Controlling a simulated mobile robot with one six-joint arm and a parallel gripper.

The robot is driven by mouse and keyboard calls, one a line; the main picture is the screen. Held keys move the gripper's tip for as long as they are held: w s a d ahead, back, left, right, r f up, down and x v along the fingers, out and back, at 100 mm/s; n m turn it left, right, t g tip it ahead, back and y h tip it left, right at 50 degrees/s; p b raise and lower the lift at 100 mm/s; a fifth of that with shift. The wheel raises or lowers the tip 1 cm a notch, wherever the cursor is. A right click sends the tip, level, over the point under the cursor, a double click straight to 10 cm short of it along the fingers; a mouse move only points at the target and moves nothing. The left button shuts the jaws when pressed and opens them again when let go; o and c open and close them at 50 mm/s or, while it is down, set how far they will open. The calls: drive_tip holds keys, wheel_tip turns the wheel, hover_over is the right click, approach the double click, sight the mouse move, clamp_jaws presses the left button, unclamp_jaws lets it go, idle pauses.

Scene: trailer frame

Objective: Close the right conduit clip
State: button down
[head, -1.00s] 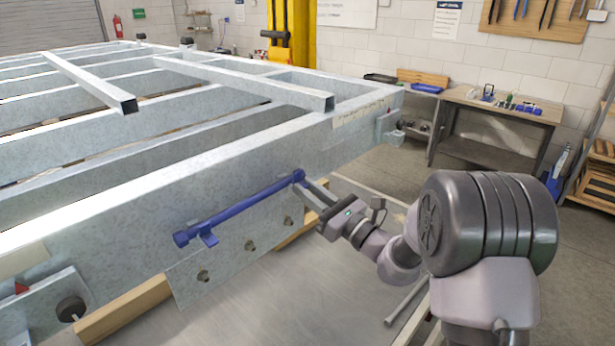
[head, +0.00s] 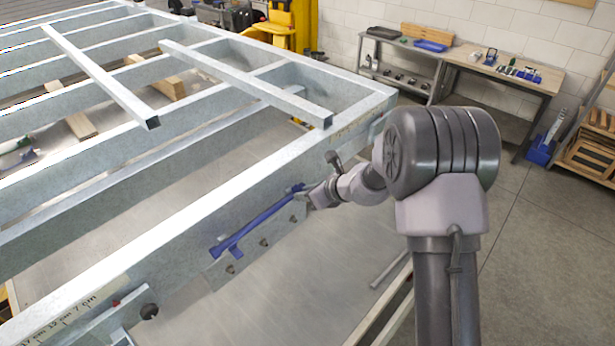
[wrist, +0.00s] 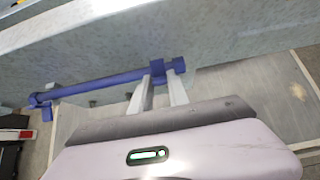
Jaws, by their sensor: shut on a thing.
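A blue conduit (head: 256,220) runs along the outer side of the grey metal frame (head: 180,238); it also shows in the wrist view (wrist: 100,83). The right conduit clip (wrist: 157,68) is a blue piece around the conduit near its right end. My gripper (wrist: 160,76) is shut on this clip, with one pale finger on each side of it; in the head view my gripper (head: 306,197) is at the conduit's right end, small and partly hidden. The left clip (wrist: 41,103) has a blue tab hanging below the conduit. I cannot tell whether the right clip is fully closed.
A plate with several dark holes (head: 263,242) lies just below the conduit. A dark round knob (head: 149,311) sticks out at the lower left. A workbench (head: 500,73) with small items stands at the back right.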

sight(297, 190)
drive_tip(key=shift+w+a+r+g+h+p, duration=0.25)
drive_tip(key=shift+r+g+h+p, duration=0.05)
drive_tip(key=shift+g+h+p, duration=0.25)
drive_tip(key=shift+w+a+r+g+h+p, duration=0.2)
drive_tip(key=shift+w+r+g+h+p, duration=0.1)
drive_tip(key=shift+g+h+p, duration=0.2)
drive_tip(key=g+h, duration=0.1)
drive_tip(key=w+a+g+h, duration=0.1)
drive_tip(key=g+h, duration=0.1)
drive_tip(key=shift+a+g+h, duration=0.15)
drive_tip(key=shift+g+h, duration=0.1)
drive_tip(key=c, duration=1.3)
unclamp_jaws()
drive_tip(key=shift+o, duration=0.2)
wheel_tip(297, 190, up, 17)
drive_tip(key=s+d+b, duration=0.1)
drive_tip(key=b, duration=0.1)
drive_tip(key=shift+s+d+r, duration=0.15)
drive_tip(key=shift+d, duration=0.05)
